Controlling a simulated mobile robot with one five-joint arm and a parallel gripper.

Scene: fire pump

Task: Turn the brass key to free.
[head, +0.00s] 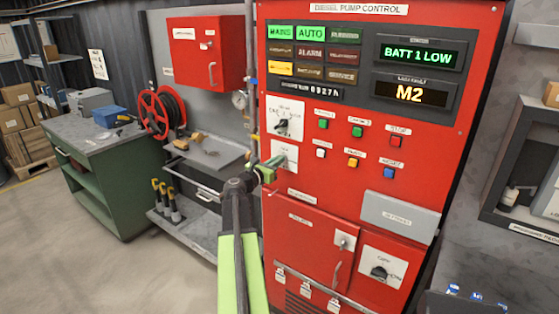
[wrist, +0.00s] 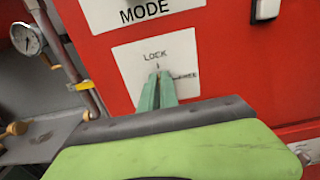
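The key switch plate (wrist: 130,65) is a white square on the red pump panel, below the MODE label. It reads LOCK at the top, with a second, partly covered label at the right. It also shows in the head view (head: 291,152). My gripper (wrist: 158,76) has green fingers close together, with their tips at the middle of this plate, just under the LOCK mark. In the head view my gripper (head: 275,165) reaches the plate from the left. I cannot make out the brass key; the fingers cover the spot. Whether they grip it does not show.
The mode selector (head: 283,126) sits just above the plate. Coloured push buttons (head: 357,131) lie to its right. A small shelf (head: 207,152), a pipe with a gauge (head: 239,100) and a hose reel (head: 161,112) stand to the left. The floor at left is open.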

